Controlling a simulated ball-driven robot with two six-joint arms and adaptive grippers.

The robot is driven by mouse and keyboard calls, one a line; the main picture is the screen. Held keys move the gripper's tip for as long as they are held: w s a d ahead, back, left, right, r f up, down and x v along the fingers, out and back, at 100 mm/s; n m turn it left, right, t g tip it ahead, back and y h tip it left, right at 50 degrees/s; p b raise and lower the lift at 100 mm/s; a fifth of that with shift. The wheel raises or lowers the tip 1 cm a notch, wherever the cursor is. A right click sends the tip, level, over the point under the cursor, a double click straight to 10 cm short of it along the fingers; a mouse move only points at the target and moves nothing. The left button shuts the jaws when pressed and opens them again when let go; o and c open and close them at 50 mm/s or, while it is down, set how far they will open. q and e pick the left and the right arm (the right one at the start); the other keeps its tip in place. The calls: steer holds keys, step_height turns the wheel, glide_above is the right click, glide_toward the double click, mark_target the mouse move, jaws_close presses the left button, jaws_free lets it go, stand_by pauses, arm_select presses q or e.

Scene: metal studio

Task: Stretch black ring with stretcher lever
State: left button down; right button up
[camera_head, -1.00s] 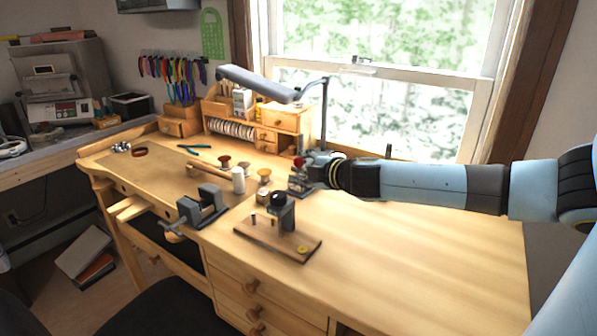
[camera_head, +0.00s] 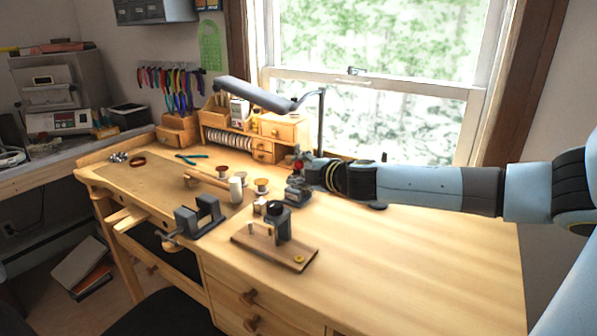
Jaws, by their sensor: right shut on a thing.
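My right gripper (camera_head: 297,192) is over the back middle of the bench, behind a wooden board with a black cylinder. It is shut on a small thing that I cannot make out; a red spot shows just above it. A dark upright tip (camera_head: 384,157) rises behind my right forearm, and a dark flat piece (camera_head: 377,206) shows below the forearm. They may be parts of the stretcher, but my arm hides what lies between. I cannot make out the black ring for sure. My left gripper is not in view.
The wooden board (camera_head: 262,249) carries a black cylinder (camera_head: 278,222) and a yellow disc (camera_head: 299,259). The bench top (camera_head: 430,270) is clear at the right.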

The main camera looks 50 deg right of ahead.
steer(key=shift+s+d, duration=0.1)
steer(key=shift+s, duration=0.05)
steer(key=shift+s, duration=0.25)
steer(key=v, duration=1.1)
steer(key=shift+a, duration=0.25)
steer(key=shift+o, duration=0.4)
steer(key=shift+r, duration=0.1)
